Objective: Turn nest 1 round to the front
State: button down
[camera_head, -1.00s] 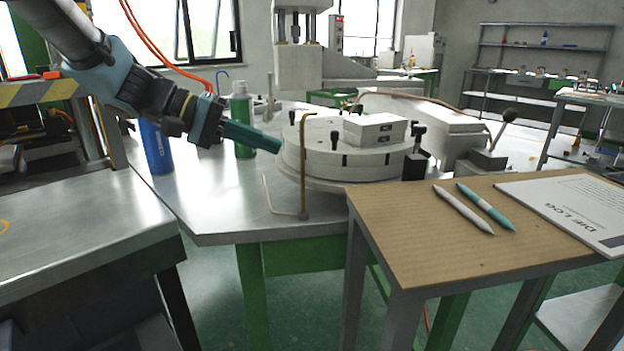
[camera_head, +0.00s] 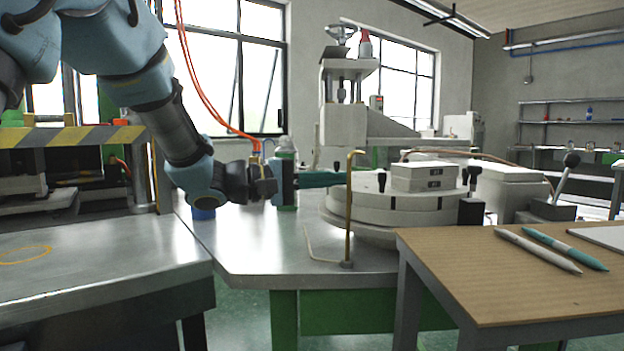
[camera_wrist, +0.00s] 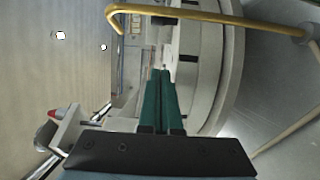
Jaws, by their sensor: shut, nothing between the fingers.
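The round pale turntable (camera_head: 350,212) stands on the metal table, and its edge also shows in the wrist view (camera_wrist: 230,85). A pale two-layer block (camera_head: 410,182) with small dark labels sits on top; I cannot read a nest number. Several dark pegs and clamps stand around the disc. My gripper (camera_head: 340,178) is level at the turntable's left side, its green fingers shut and empty. In the wrist view the fingertips (camera_wrist: 160,72) lie close beside the rim; I cannot tell whether they touch it.
A bent brass rod (camera_head: 349,205) stands upright in front of the turntable, and crosses the top of the wrist view (camera_wrist: 215,18). A brown-topped side table (camera_head: 480,265) with two pens is at front right. A press (camera_head: 345,120) stands behind. A green bottle stands behind my gripper.

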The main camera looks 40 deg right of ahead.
aim_at(360, 191)
jog(key=x, duration=0.3)
jog(key=shift+s, duration=0.35)
jog(key=shift+s+a+p, duration=0.15)
jog(key=shift+s+a, duration=0.05)
jog(key=shift+s, duration=0.35)
jog(key=shift+s+a+p, duration=0.15)
jog(key=shift+s, duration=0.4)
jog(key=shift+s+a, duration=0.1)
jog(key=shift+s, duration=0.35)
jog(key=shift+f, duration=0.1)
